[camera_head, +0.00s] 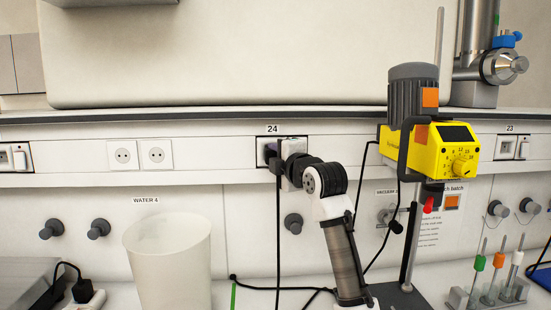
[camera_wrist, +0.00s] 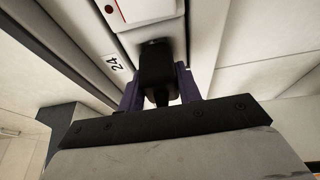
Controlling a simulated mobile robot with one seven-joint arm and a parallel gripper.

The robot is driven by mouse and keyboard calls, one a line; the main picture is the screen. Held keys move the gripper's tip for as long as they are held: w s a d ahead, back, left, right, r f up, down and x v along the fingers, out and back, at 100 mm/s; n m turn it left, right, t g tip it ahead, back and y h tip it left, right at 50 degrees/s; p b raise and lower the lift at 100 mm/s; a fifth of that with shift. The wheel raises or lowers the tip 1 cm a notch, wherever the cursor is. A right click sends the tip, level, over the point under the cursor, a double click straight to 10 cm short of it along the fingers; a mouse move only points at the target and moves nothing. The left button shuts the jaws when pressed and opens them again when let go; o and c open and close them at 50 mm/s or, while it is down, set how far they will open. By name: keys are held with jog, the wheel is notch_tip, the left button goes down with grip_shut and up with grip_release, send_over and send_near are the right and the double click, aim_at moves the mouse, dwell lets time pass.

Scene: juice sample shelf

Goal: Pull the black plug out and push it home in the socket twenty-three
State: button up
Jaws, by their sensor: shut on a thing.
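My gripper (camera_head: 278,158) is at the socket marked 24 (camera_head: 262,135) on the wall rail. In the wrist view its two purple fingers (camera_wrist: 158,92) are shut on the sides of the black plug (camera_wrist: 157,70). The plug's front end is at the socket panel, whose face is partly hidden; I cannot tell how deep it sits. In the head view the plug is mostly hidden by my gripper, and a black cable (camera_head: 278,230) hangs below it. The socket marked 23 (camera_head: 505,148) is at the far right of the same rail.
A yellow stirrer (camera_head: 440,155) on a stand rises between the two sockets and juts out before the rail. A white bin (camera_head: 168,265) stands to the left. Tubes with coloured caps (camera_head: 499,260) stand in a rack at the lower right. Taps (camera_head: 503,208) project below socket 23.

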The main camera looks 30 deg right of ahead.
jog(key=shift+s+a, duration=0.1)
jog(key=shift+s, duration=0.05)
jog(key=shift+s+a+b, duration=0.35)
jog(key=shift+s+b, duration=0.1)
jog(key=shift+s, duration=0.25)
jog(key=shift+s+a+b, duration=0.3)
jog(key=shift+s+b, duration=0.1)
jog(key=shift+s, duration=0.25)
jog(key=shift+f, duration=0.1)
